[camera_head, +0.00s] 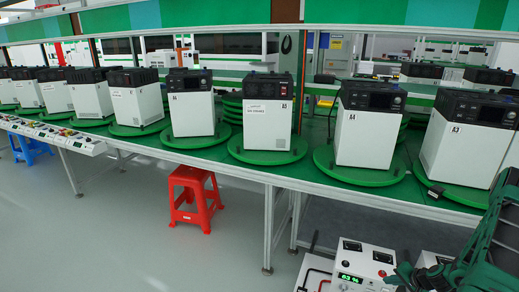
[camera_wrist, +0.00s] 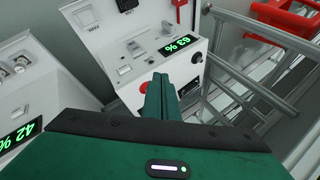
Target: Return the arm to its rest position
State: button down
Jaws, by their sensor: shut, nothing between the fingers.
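My gripper (camera_wrist: 168,88) is in the wrist view, its green fingers shut with nothing between them. It is over the front of a white control box (camera_wrist: 128,62) whose green display reads 63 %; whether it touches the box I cannot tell. A red button (camera_wrist: 144,87) shows close to the fingertips. In the head view my green arm (camera_head: 478,250) reaches in at the lower right, beside the same control box (camera_head: 350,263).
A second white box (camera_wrist: 25,85) showing 42 % stands at left in the wrist view. A long green table (camera_head: 235,168) carries several white units on round green turntables. A red stool (camera_head: 195,197) and a blue stool (camera_head: 30,148) stand on open floor.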

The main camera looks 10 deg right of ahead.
jog(key=s+a+r+n+g, duration=0.2)
jog(key=a+r, duration=0.1)
jog(key=r, duration=0.8)
jog(key=s+a+r+n+g+h, duration=0.1)
jog(key=s+a+r, duration=0.25)
jog(key=r, duration=0.75)
jog(key=s+a+r+n+g, duration=0.2)
jog(key=a+r, duration=0.2)
jog(key=r, duration=0.7)
jog(key=s+a+r+g, duration=0.1)
jog(key=s+a+r, duration=0.5)
jog(key=s, duration=0.5)
jog(key=s+a+r+g, duration=0.1)
jog(key=s+a+r, duration=0.6)
jog(key=s, duration=0.4)
jog(key=shift+a+r, duration=0.2)
jog(key=shift+r, duration=0.7)
jog(key=shift+w+f, duration=0.25)
jog(key=shift+w, duration=0.35)
